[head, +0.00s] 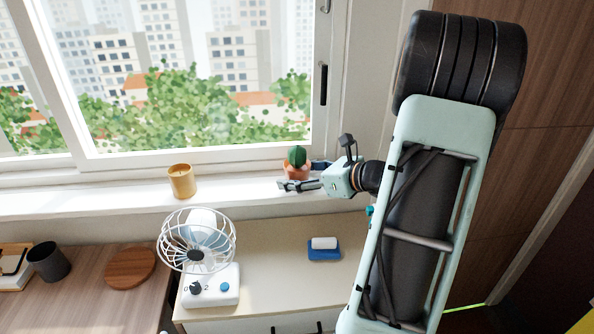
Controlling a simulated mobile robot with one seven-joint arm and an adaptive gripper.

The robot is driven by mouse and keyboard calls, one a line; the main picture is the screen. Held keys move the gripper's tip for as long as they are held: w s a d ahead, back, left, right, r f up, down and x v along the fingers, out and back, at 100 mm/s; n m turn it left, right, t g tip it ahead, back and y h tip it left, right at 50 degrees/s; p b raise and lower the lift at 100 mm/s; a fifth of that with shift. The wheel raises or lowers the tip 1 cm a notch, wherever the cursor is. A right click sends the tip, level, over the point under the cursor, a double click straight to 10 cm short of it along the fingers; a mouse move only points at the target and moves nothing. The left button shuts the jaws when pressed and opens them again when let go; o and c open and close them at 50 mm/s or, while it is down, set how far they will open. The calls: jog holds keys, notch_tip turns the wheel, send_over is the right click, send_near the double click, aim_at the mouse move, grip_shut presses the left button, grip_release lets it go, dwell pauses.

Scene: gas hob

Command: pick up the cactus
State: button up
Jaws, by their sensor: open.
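The cactus (297,156) is a small round green plant in a terracotta-coloured pot (297,171). It stands upright on the white window sill, near the right end of the window. My gripper (302,174) reaches in from the right at sill height. It is open, with one finger in front of the pot and the other partly hidden behind or beside its right side. The pot appears to be between the fingers or very close to them; I cannot tell whether they touch it.
Below are a white fan (198,247), a blue sponge holder (324,250) on the cabinet top, a dark cup (49,262) and a round wooden board (130,268). The sill between candle and cactus is clear.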

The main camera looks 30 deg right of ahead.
jog(key=shift+w+a+f, duration=0.1)
jog(key=shift+w, duration=0.1)
jog(key=c, duration=1.5)
